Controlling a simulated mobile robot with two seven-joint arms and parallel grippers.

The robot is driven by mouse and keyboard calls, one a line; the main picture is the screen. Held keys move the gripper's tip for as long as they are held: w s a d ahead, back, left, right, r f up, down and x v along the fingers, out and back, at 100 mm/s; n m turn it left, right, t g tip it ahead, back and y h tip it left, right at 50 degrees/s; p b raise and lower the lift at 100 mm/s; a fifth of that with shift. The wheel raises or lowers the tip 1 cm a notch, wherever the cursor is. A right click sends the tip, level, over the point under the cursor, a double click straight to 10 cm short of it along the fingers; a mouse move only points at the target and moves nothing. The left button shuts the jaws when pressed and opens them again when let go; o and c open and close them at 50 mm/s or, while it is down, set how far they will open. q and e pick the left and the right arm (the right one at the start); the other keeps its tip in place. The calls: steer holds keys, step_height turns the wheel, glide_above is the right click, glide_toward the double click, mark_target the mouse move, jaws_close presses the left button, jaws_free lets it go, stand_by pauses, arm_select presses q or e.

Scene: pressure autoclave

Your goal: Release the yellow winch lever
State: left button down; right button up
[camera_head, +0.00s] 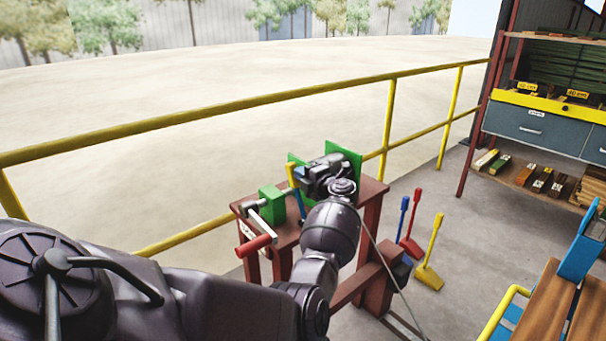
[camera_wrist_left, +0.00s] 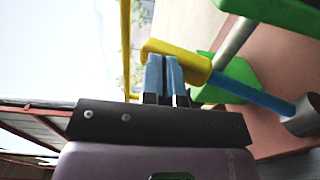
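The yellow winch lever stands on the winch; its yellow grip (camera_head: 290,172) shows in the head view above a thin blue shaft. In the left wrist view the yellow grip (camera_wrist_left: 190,62) lies across the picture, with the blue shaft (camera_wrist_left: 252,91) running down to the right. My left gripper (camera_wrist_left: 164,58) has its blue fingers almost together, with only a narrow slit between them. Their tips overlap the grip in the picture; whether they touch it I cannot tell. Nothing shows between them. In the head view my wrist hides most of the gripper. My right gripper is not in view.
The winch has green brackets (camera_head: 271,203) and a red crank handle (camera_head: 256,246) on a brown-red stand (camera_head: 373,197). A yellow railing (camera_head: 260,101) runs behind it. A cable runs down from the winch.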

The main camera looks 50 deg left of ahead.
arm_select(q)
step_height(320, 180, up, 20)
steer(key=p, duration=0.5)
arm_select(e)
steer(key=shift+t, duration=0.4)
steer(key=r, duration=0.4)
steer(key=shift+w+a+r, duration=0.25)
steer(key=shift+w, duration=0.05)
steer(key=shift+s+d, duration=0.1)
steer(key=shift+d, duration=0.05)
arm_select(q)
steer(key=shift+f, duration=0.1)
